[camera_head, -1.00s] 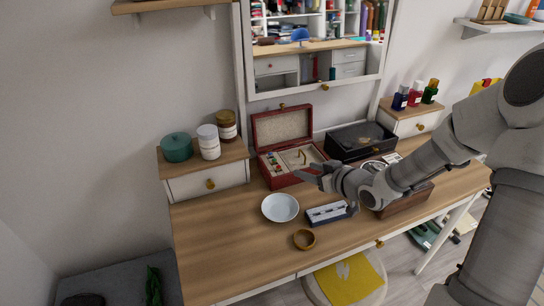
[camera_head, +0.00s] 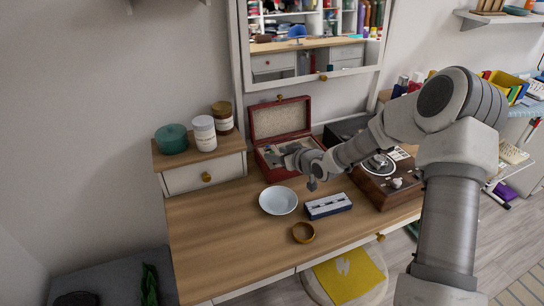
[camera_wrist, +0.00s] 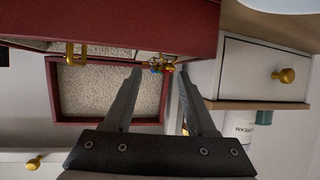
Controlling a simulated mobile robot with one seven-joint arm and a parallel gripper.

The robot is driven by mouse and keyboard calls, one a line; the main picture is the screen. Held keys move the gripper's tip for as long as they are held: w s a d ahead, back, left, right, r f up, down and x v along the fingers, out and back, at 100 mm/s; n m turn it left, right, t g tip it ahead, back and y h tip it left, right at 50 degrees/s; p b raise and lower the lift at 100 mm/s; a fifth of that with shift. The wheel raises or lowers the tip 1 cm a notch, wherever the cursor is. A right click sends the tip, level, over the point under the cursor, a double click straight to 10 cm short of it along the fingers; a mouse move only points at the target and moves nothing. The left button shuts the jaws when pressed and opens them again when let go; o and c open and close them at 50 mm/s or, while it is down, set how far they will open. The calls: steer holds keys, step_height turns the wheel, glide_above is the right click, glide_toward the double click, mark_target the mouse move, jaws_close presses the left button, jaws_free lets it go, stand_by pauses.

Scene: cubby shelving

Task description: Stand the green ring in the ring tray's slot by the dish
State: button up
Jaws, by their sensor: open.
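The red jewelry box (camera_head: 283,124) stands open on the desk, with a cream lining; it also shows in the wrist view (camera_wrist: 180,25). My gripper (camera_wrist: 159,74) is open over the box, and its fingertips are on either side of small coloured pieces (camera_wrist: 162,66) at the box's edge. I see gold, blue and red among them; I cannot pick out the green ring. In the head view my gripper (camera_head: 284,158) covers much of the box's inside. The ring tray (camera_head: 328,206), dark blue with a pale slotted top, lies right of the white dish (camera_head: 278,200).
A wooden bowl or ring (camera_head: 303,232) sits near the desk's front edge. A small drawer unit (camera_head: 206,177) with jars stands left of the box. A wooden box-like device (camera_head: 388,185) is at the right. The desk's left part is clear.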

steer(key=shift+x, duration=1.15)
jaws_close()
